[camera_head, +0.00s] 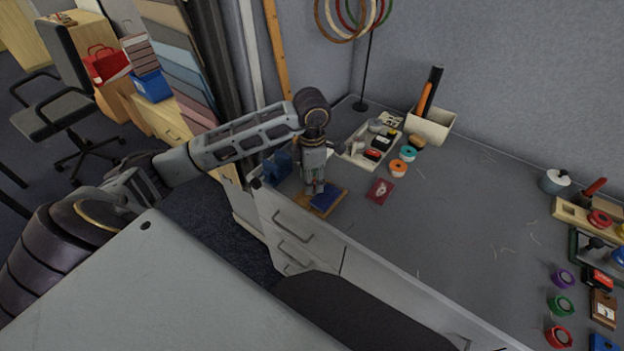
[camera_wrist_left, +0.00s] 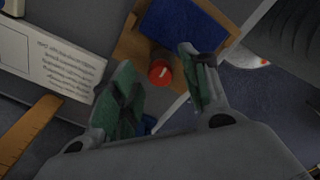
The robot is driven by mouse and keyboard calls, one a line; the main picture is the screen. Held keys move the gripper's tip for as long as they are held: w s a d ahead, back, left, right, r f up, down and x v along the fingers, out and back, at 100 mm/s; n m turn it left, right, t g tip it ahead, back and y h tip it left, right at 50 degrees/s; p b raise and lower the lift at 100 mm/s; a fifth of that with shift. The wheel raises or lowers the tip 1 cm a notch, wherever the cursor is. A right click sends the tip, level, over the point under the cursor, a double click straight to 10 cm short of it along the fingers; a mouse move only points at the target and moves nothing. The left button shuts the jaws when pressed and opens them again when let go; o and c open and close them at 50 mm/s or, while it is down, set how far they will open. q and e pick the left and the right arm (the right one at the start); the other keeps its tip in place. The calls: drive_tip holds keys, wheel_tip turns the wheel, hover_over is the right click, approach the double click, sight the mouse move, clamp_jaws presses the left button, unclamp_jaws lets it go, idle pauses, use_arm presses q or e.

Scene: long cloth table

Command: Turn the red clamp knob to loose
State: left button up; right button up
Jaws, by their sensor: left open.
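The red clamp knob (camera_wrist_left: 160,73) has a white mark on top and sits on a wooden block (camera_wrist_left: 132,47) beside a blue pad (camera_wrist_left: 186,22). In the left wrist view it lies between the two spread fingers of my left gripper (camera_wrist_left: 160,88), with gaps on both sides. In the head view my left gripper (camera_head: 314,187) points down over the block (camera_head: 300,200) and its blue pad (camera_head: 327,197) near the table's front left edge. The knob is hidden there behind the gripper. My right gripper is not in view.
A compartment tray (camera_head: 352,158), tape rolls (camera_head: 398,168) and a red item (camera_head: 380,190) lie near the gripper. A pen holder (camera_head: 430,128) stands behind. Another red knob (camera_head: 600,218) and several rolls are at the far right.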

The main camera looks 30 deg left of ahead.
use_arm(q)
drive_tip(key=shift+f, duration=0.25)
drive_tip(key=shift+c, duration=0.2)
clamp_jaws()
